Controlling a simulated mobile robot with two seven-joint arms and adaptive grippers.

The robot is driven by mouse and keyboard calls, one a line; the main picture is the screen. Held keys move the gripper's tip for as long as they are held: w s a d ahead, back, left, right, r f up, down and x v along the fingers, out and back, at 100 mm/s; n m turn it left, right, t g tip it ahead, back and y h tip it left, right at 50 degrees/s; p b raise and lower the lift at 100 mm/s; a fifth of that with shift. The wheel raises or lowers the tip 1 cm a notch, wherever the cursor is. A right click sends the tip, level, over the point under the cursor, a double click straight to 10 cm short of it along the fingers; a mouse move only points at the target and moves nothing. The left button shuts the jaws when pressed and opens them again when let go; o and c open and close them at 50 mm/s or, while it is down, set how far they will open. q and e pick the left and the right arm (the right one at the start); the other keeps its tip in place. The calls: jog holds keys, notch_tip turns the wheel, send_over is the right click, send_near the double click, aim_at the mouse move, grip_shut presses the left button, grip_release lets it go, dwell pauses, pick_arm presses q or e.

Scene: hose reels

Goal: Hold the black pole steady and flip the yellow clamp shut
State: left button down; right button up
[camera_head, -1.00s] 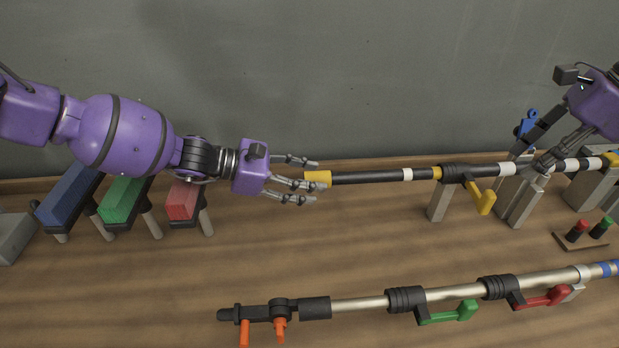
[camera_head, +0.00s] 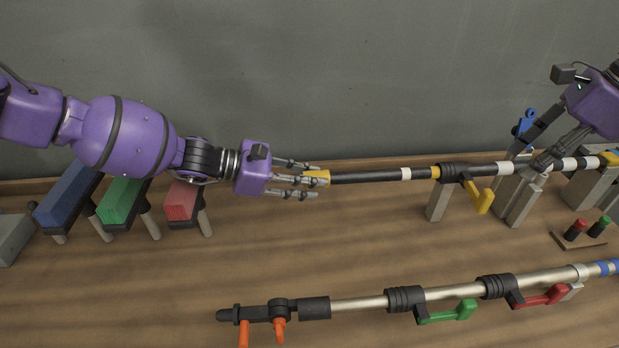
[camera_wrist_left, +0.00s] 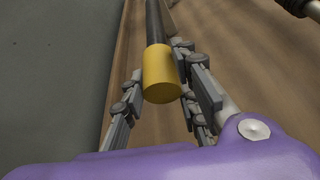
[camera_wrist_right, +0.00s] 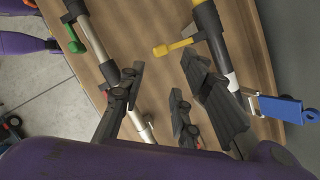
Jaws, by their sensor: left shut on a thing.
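The black pole (camera_head: 375,175) with white bands and yellow sections lies level on grey stands at the back of the table. My left gripper (camera_head: 318,179) is shut on its yellow left end, which also shows between the fingers in the left wrist view (camera_wrist_left: 162,75). The yellow clamp (camera_head: 481,198) hangs from a black collar on the pole, its lever swung down and away from the pole. My right gripper (camera_head: 543,160) is at the pole, right of the clamp; in the right wrist view its fingers are spread, with the clamp lever (camera_wrist_right: 174,47) beyond them.
A second, silver pole (camera_head: 360,303) with green (camera_head: 448,313) and red (camera_head: 543,297) levers lies in front. Blue, green and red blocks (camera_head: 183,200) stand at left. A blue clamp (camera_head: 526,122) stands behind the right gripper. The middle of the table is clear.

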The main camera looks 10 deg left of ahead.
jog(key=shift+a+f, duration=0.1)
grip_shut()
jog(key=w+a+f+n+t+y, duration=0.1)
jog(key=a+f+y, duration=0.3)
jog(key=a, duration=0.9)
jog(key=w+a+f+n+t+y, duration=0.1)
jog(key=a+f+y, duration=0.25)
jog(key=a, duration=0.85)
jog(key=s+a+r+m+t+y, duration=0.2)
jog(key=a+r+m+t+y, duration=0.15)
jog(key=a, duration=0.35)
jog(key=s+a+r+m+t+y, duration=0.2)
jog(key=s+a+r+t+y, duration=0.15)
jog(key=a, duration=0.35)
jog(key=d+r+m+t+h, duration=0.1)
jog(key=d+m+t+h, duration=0.7)
jog(key=m+t+h, duration=0.8)
jog(key=s+d+f+m+g+h, duration=0.6)
jog(key=d+f+m+g+h, duration=0.4)
jog(key=m, duration=0.9)
jog(key=shift+s+d+f+g+h, duration=0.15)
jog(key=shift+d+f+g+h, duration=0.45)
jog(key=shift+d, duration=0.65)
